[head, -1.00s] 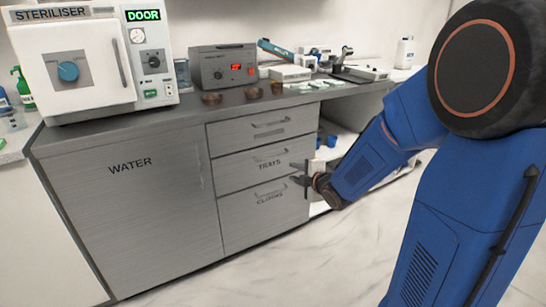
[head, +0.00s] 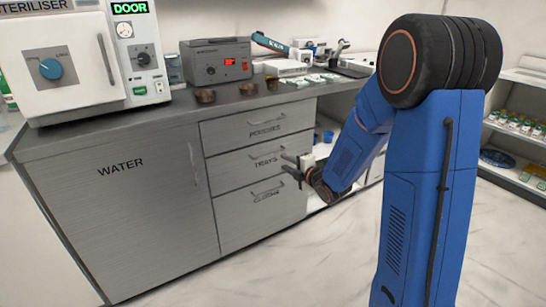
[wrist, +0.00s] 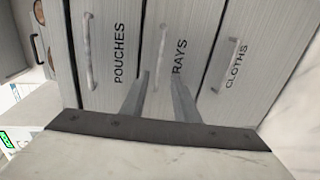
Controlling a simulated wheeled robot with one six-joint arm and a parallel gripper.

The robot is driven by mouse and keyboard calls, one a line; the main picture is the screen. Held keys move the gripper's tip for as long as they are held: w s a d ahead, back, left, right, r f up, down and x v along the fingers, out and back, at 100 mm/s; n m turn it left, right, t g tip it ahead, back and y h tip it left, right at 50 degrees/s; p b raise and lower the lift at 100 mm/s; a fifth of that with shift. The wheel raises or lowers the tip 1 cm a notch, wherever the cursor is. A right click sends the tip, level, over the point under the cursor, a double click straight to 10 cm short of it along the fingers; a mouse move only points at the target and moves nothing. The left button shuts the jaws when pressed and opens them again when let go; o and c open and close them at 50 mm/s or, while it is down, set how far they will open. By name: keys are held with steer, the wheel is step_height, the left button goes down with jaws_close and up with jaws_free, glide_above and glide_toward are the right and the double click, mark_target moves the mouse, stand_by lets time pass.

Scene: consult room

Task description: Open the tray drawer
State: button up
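The tray drawer (head: 226,170), labelled TRAYS, is the middle of three grey drawers and is closed. Its bar handle (head: 265,155) also shows in the wrist view (wrist: 162,42), where the label is partly hidden by a finger. My gripper (head: 287,166) is in front of the drawer's right side in the head view, apart from the handle. In the wrist view its two fingers (wrist: 160,88) are spread with nothing between them, pointing toward the tray drawer front, with the handle beyond the gap.
The pouches drawer (head: 225,132) above and the cloths drawer (head: 235,228) below are closed. The water cabinet (head: 120,220) is at left. A steriliser (head: 75,105), a grey device and small brown bowls stand on the counter. The floor (head: 300,270) in front is clear.

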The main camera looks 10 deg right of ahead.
glide_toward(273, 156)
steer(key=w+a, duration=0.1)
steer(key=w+a+r, duration=0.1)
steer(key=a, duration=0.1)
steer(key=w+a+r, duration=0.1)
steer(key=shift+a+r, duration=0.1)
steer(key=shift+a, duration=0.25)
jaws_close()
